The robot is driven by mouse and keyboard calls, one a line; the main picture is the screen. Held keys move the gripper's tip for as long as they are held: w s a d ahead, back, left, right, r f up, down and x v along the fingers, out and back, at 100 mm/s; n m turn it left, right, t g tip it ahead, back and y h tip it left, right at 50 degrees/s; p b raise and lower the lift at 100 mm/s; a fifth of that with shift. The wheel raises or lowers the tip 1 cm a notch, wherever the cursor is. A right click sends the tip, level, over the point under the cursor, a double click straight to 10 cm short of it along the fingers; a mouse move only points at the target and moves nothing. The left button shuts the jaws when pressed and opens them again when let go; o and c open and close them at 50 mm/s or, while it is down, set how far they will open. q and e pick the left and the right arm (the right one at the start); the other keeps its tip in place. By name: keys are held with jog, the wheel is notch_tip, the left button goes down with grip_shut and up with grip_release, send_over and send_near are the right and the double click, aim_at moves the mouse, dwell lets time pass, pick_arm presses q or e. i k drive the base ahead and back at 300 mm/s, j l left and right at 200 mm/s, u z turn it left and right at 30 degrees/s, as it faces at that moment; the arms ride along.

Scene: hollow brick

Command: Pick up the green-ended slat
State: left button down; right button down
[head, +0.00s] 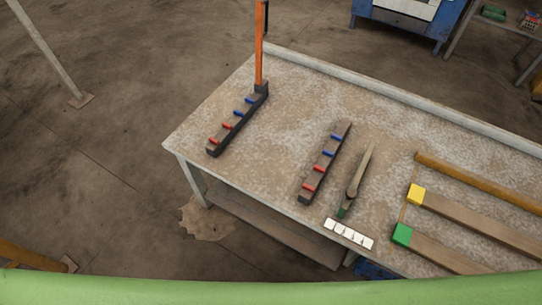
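The green-ended slat (447,252) lies flat on the right part of the worktable in the head view. Its bright green end (402,234) points left, toward the table's front edge. The rest of the slat is brown and runs off toward the lower right. A similar slat with a yellow end (417,193) lies beside it, farther back, with a gap between them. Neither of my grippers shows in this view.
The worktable (290,88) also bears two dark bars with red and blue pegs (237,119) (325,162), an orange post (261,45), a folded tool (358,178), white tiles (349,234) and a brown rod (478,180).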

aim_at(449, 259)
jog(key=z, duration=2.2)
jog(key=i+l+u, duration=0.1)
jog(key=l+u, duration=0.15)
jog(key=u, duration=0.2)
jog(key=i+l+u, duration=0.1)
jog(key=l+u, duration=0.15)
jog(key=u, duration=0.2)
